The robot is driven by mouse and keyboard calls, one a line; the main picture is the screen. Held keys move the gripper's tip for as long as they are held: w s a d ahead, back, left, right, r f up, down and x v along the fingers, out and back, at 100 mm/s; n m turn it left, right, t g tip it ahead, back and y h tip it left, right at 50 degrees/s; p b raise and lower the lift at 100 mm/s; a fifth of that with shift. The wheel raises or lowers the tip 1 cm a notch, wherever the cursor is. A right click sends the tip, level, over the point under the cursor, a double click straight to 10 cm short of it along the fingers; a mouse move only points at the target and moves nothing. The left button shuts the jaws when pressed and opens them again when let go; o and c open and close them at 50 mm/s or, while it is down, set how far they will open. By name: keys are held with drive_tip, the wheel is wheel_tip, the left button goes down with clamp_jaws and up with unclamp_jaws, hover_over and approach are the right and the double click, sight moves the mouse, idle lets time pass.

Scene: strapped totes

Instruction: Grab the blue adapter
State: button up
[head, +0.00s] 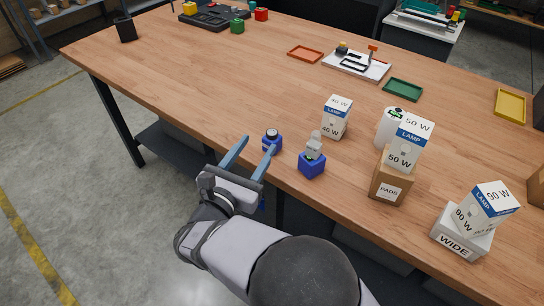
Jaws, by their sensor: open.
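Two small blue pieces stand near the front edge of the table, and I cannot tell for sure which is the adapter. One blue piece (273,143) has a dark round top and is just beyond my right fingertip. The other is a blue block (312,166) to its right, with a small pale grey bottle-like item (314,146) on top. My gripper (257,145) is open and empty, with its two blue fingers pointing toward the table. The right finger overlaps the first blue piece in the picture; whether they touch is unclear.
A lamp box (337,118) stands behind the blue pieces. To the right are a white cylinder (388,128), a lamp box (412,141) on a brown PADS box (390,183), and a tilted lamp box (486,207) on a WIDE box (461,235). The table's left middle is clear.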

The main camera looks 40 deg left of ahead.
sight(270, 135)
drive_tip(key=shift+w+d+f+n, duration=0.25)
drive_tip(key=shift+f+n, duration=0.05)
drive_tip(key=shift+f, duration=0.15)
drive_tip(key=shift+w, duration=0.1)
drive_tip(key=x, duration=0.6)
drive_tip(key=shift+d+r+p, duration=0.1)
drive_tip(key=shift+p, duration=0.25)
drive_tip(key=shift+w, duration=0.35)
drive_tip(key=shift+w, duration=0.1)
drive_tip(key=shift+f+p+x, duration=0.15)
drive_tip(key=shift+p+x, duration=0.2)
drive_tip(key=shift+x, duration=0.9)
drive_tip(key=shift+f+p+x, duration=0.15)
drive_tip(key=shift+p+x, duration=0.2)
drive_tip(key=shift+x, duration=0.95)
clamp_jaws()
